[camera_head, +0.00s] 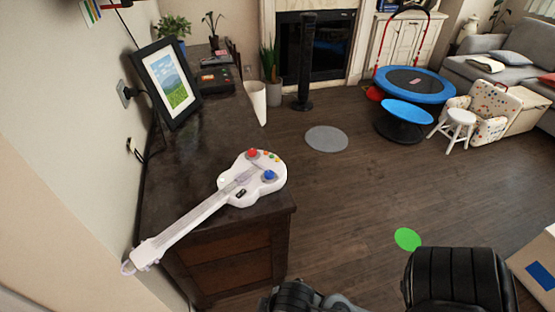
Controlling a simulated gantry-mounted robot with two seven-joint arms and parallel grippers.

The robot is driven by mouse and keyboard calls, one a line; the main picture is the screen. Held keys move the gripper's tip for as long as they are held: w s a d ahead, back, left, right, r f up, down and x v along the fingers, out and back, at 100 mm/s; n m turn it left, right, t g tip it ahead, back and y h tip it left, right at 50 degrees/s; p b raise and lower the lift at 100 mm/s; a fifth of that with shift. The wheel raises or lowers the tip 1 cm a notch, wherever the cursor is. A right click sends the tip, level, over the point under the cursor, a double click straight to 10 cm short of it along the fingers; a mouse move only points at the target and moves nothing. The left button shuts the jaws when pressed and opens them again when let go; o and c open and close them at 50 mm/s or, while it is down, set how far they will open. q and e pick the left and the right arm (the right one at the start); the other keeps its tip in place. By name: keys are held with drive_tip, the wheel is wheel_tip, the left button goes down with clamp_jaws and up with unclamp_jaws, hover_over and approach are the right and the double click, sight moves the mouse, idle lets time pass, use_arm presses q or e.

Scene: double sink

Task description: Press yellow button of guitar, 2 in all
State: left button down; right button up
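A white toy guitar (232,194) lies on the dark wooden dresser (173,188). Its body is at the dresser's front right corner, and its neck points to the lower left past the edge. A large red button (252,154) and a large blue button (269,175) show on the body. Several small coloured buttons sit along its upper right edge, with a yellowish one (276,157) among them; they are too small to tell well. Neither gripper's fingers show. Dark parts cut off by the bottom edge are apart from the guitar; I cannot tell their exact form.
A framed picture (168,83) stands on the dresser behind the guitar, with a plant (173,27) farther back. A grey round mat (326,139) and a green disc (407,239) lie on the floor. The floor right of the dresser is mostly clear. A box (538,262) stands at right.

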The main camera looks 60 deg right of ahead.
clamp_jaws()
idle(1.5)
